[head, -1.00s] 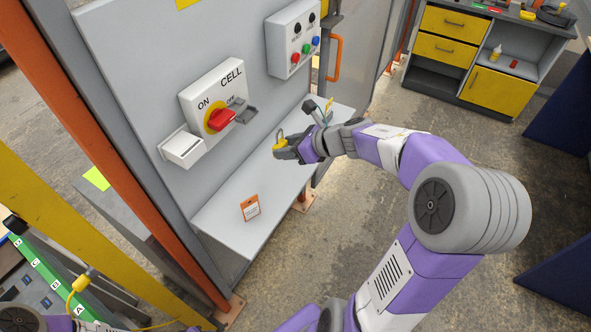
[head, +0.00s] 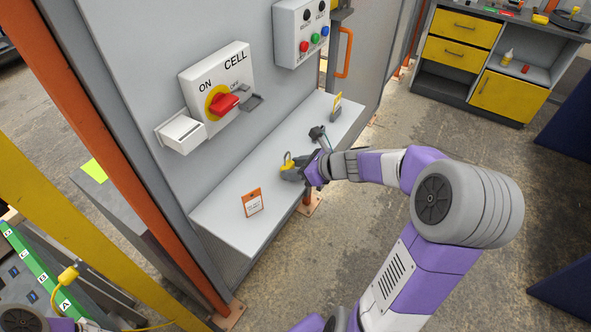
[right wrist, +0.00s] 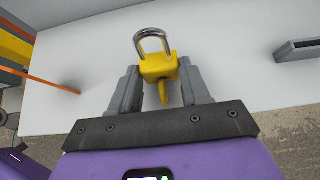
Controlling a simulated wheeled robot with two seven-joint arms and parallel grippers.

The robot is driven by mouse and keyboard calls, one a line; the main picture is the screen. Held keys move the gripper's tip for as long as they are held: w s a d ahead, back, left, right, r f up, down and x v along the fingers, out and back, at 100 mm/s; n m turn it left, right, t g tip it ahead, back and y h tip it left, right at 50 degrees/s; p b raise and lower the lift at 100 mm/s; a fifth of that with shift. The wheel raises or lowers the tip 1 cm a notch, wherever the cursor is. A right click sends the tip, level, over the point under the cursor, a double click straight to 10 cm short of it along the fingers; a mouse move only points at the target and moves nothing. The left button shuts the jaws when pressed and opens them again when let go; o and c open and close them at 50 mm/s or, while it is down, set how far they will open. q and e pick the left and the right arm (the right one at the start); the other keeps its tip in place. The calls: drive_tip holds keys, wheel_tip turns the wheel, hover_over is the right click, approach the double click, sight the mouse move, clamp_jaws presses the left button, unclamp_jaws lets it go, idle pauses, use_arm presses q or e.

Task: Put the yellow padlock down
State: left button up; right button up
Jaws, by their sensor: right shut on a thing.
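The yellow padlock (head: 287,167) with its silver shackle is held over the pale grey shelf (head: 235,228), below the CELL switch box. In the right wrist view the padlock (right wrist: 158,66) sits between the two grey fingers, shackle pointing away from the gripper. My right gripper (head: 293,171) is shut on it. I cannot tell whether the padlock touches the shelf. A narrow yellow part shows below its body in the wrist view. My left gripper is not in view; only part of that arm shows at the bottom left.
An orange-edged card (head: 252,202) stands on the shelf, left of the padlock. A small holder with a yellow card (head: 336,106) stands at the shelf's far right end. The red switch knob (head: 225,104) and an orange door handle (head: 345,53) stick out nearby. Bare shelf lies around the padlock.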

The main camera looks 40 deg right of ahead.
drive_tip(key=shift+f, duration=0.2)
drive_tip(key=o, duration=1.1)
drive_tip(key=shift+r, duration=0.1)
drive_tip(key=shift+c, duration=0.2)
drive_tip(key=shift+r, duration=0.1)
drive_tip(key=shift+s+r, duration=0.1)
drive_tip(key=shift+r, duration=0.15)
drive_tip(key=p+v, duration=0.3)
drive_tip(key=v, duration=0.8)
drive_tip(key=shift+s+d+p, duration=0.2)
drive_tip(key=shift+s+p, duration=0.1)
drive_tip(key=shift+p, duration=0.05)
drive_tip(key=shift+r, duration=0.15)
